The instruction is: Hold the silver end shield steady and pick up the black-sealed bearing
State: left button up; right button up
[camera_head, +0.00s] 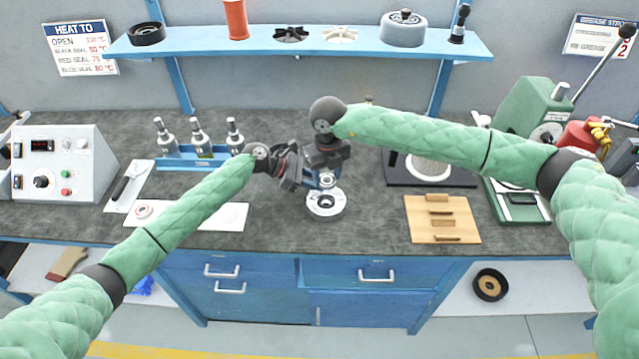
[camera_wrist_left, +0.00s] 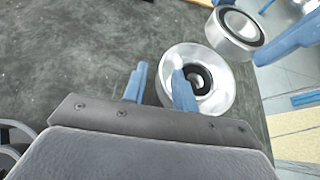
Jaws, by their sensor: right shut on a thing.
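The silver end shield (camera_head: 326,207) lies on the grey bench top near its front edge. In the left wrist view, the shield (camera_wrist_left: 212,98) is a round silver cup with a dark ring in its centre. My right gripper (camera_head: 327,178) is above it, its blue fingers shut on the black-sealed bearing (camera_wrist_left: 224,40), a silver ring with a black band. The bearing is tilted and appears clear of the shield. My left gripper (camera_wrist_left: 160,86) has its two blue fingers apart, one outside the shield's rim and one overlapping the shield. I cannot tell whether they touch it.
A wooden block (camera_head: 442,233) with slots lies right of the shield, a white sheet (camera_head: 215,216) to the left. A green press (camera_head: 530,110) stands far right, a control box (camera_head: 60,165) far left.

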pick_arm(q)
jog(key=v, duration=1)
jog(key=shift+a, duration=0.25)
